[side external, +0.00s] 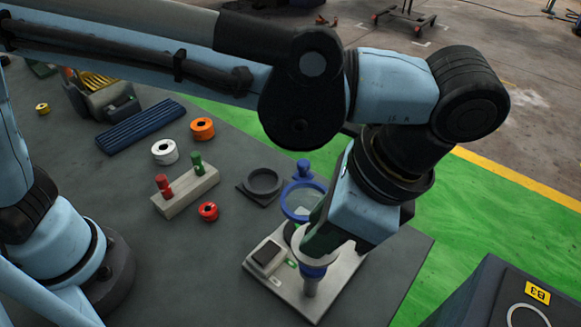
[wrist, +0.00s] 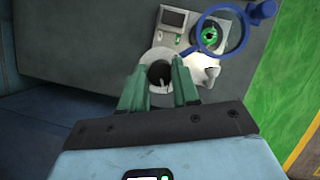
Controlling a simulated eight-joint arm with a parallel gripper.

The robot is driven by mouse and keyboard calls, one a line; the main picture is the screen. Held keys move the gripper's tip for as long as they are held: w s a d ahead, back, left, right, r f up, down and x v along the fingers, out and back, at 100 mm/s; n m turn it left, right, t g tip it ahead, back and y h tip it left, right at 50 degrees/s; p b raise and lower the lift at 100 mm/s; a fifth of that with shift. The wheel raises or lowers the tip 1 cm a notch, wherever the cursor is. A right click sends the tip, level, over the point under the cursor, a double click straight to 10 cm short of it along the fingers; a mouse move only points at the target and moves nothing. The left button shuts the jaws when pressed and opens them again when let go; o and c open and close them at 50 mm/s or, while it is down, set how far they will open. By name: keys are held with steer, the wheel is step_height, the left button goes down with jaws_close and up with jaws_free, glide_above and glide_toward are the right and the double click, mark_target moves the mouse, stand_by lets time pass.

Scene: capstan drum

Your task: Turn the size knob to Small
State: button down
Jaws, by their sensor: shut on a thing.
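A pale grey base plate (side external: 272,287) with a small dark display (side external: 267,254) lies near the table's front edge. In the wrist view, a green round knob with a dark centre (wrist: 209,33) sits on the plate beside the display (wrist: 173,18). The blue ring of a magnifier (wrist: 238,40) overlaps it. My gripper (wrist: 158,72) points down at the plate, its green fingers on either side of a round grey hollow drum (wrist: 160,53). The knob's setting is too small to read.
The blue magnifier (side external: 285,205) stands close behind my gripper. A dark round holder (side external: 263,182), an orange spool (side external: 202,129), a white spool (side external: 164,152), a red spool (side external: 208,211) and a pegged block (side external: 190,190) are farther left. The right table edge is close.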

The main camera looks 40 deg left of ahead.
stand_by(0.3)
steer(key=c, duration=0.9)
jaws_free()
steer(key=shift+o, duration=0.2)
steer(key=v, duration=1.2)
